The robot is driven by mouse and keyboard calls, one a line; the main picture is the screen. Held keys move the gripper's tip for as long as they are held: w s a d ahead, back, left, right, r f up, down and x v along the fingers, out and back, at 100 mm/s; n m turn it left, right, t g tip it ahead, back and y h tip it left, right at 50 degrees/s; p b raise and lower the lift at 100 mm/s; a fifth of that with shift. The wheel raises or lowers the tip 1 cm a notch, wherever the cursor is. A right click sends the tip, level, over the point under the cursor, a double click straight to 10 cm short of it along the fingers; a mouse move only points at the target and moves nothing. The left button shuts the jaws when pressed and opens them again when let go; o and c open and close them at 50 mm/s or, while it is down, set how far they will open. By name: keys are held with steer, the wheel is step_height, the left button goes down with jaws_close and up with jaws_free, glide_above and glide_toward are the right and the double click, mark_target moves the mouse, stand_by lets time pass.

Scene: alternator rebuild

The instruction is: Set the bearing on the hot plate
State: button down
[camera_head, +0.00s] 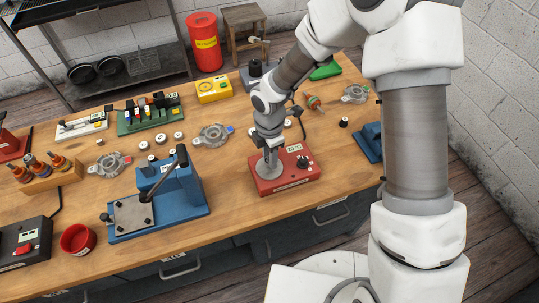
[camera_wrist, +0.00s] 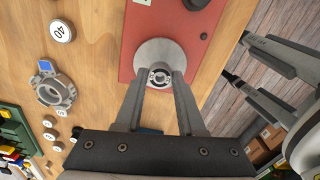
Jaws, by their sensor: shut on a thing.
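The hot plate (camera_head: 299,179) is a red box with a small display, a dark knob and a round grey heating disc (camera_head: 264,171), near the front edge of the bench. In the wrist view the red hot plate (camera_wrist: 145,25) and its grey disc (camera_wrist: 160,47) lie below my fingers. The bearing (camera_wrist: 160,77) is a small metal ring between my fingertips. My gripper (camera_wrist: 162,74) is shut on it over the disc. In the head view my gripper (camera_head: 270,158) points down at the disc and hides the bearing. I cannot tell whether the bearing touches the disc.
A blue press (camera_head: 155,203) stands to the left of the hot plate. A grey alternator housing (camera_head: 213,135) and several white-topped round parts (camera_head: 161,138) lie behind and left. A dark-topped small part (camera_head: 343,122) lies to the right. Bare wood (camera_head: 228,180) separates press and hot plate.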

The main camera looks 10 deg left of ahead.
steer(key=shift+f, duration=0.1)
stand_by(0.8)
steer(key=shift+f+b, duration=0.75)
steer(key=shift+f, duration=0.25)
stand_by(0.8)
steer(key=shift+c, duration=2.2)
jaws_free()
steer(key=shift+r+p, duration=3)
steer(key=shift+r, duration=1.05)
